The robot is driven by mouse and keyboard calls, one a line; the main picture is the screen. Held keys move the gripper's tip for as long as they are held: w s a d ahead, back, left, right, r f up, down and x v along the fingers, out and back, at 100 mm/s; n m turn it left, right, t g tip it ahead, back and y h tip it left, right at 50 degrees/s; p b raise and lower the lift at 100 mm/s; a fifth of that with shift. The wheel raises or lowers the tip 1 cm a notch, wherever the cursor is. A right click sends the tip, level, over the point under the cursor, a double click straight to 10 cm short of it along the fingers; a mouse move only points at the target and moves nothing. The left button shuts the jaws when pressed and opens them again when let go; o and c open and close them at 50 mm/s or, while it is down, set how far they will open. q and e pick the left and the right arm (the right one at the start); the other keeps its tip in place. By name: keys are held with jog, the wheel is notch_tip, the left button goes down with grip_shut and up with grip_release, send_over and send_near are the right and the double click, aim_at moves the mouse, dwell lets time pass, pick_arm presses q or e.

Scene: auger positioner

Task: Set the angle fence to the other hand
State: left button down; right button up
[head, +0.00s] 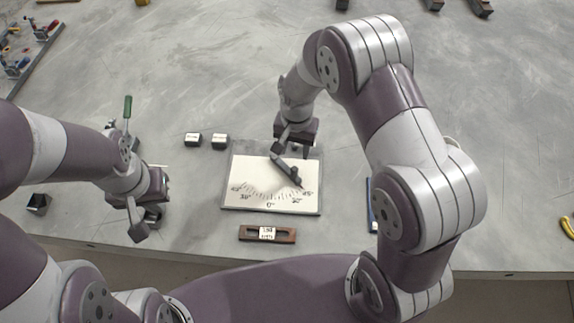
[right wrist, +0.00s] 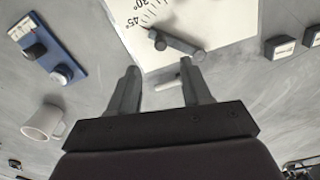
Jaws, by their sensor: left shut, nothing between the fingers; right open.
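The angle board (head: 236,175) lies flat on the grey table, a white plate with a printed degree scale and dark edges. The dark angle fence (head: 287,172) lies across it, slanting down to the right, with its lower end near the 45° mark at picture right. In the right wrist view the fence (right wrist: 180,43) lies just beyond the fingertips. My right gripper (right wrist: 160,68) is open and empty, above the far edge of the board. It partly covers the fence's upper end in the head view. My left gripper (head: 146,220) is shut and empty, left of the board.
Two small labelled blocks (head: 193,140) stand left behind the board. A slotted wooden block (head: 285,235) lies in front. A green-handled tool (head: 127,107) is near my left arm. The right wrist view shows a blue piece with knobs (right wrist: 45,48) and a white mug (right wrist: 43,122).

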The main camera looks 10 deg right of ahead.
aim_at(294, 168)
jog(key=f, duration=0.4)
jog(key=f+p, duration=0.1)
jog(key=f, duration=0.4)
jog(key=shift+w+a+f, duration=0.1)
jog(key=shift+w+f, duration=0.1)
jog(key=shift+f, duration=0.1)
jog(key=shift+s+f, duration=0.15)
jog(key=shift+f, duration=0.45)
grip_shut()
